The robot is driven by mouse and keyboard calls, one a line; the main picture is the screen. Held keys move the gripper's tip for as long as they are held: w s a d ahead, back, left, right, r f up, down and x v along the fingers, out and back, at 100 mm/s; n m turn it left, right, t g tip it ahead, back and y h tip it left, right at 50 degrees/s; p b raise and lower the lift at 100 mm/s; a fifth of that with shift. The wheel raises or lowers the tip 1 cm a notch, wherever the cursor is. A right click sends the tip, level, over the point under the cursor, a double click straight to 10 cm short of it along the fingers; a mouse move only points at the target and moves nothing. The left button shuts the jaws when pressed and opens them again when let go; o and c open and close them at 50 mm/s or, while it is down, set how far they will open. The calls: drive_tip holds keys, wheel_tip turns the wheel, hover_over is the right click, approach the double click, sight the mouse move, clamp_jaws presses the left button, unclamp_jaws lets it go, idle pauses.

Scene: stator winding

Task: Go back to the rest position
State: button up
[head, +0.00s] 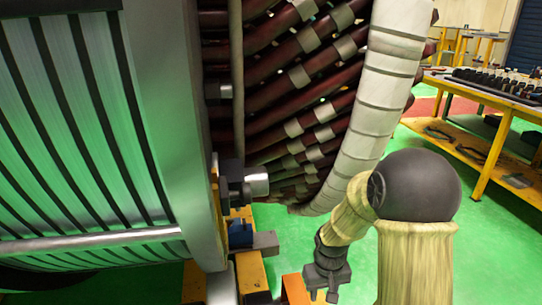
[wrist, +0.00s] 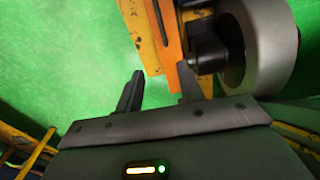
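My gripper (head: 322,294) hangs low in the head view, below the end of the wrapped coil ring, at the end of my bent arm. In the wrist view my gripper (wrist: 160,82) has its two dark fingers apart with nothing between them. Green floor and an orange beam (wrist: 157,40) show past the fingertips. The large stator (head: 90,130) with its ribbed metal side fills the left of the head view. Its dark red windings (head: 290,80) with grey bands and a pale wrapped ring (head: 385,85) are in the middle.
A dark bracket with a metal roller (head: 256,182) sits at the stator's lower edge, and a grey wheel (wrist: 265,45) shows near the right finger. Orange supports (head: 252,275) stand below. A yellow workbench (head: 470,160) is at the right. Green floor lies open between.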

drive_tip(key=s+r+m+t, duration=0.2)
drive_tip(key=s+r, duration=0.6)
drive_tip(key=s, duration=0.4)
drive_tip(key=w+r+p+v, duration=0.1)
drive_tip(key=w+p+v, duration=0.2)
drive_tip(key=p+v, duration=1.1)
drive_tip(key=w+p+v, duration=0.4)
drive_tip(key=p+v, duration=1.1)
drive_tip(key=p, duration=0.1)
drive_tip(key=shift+d+r, duration=0.7)
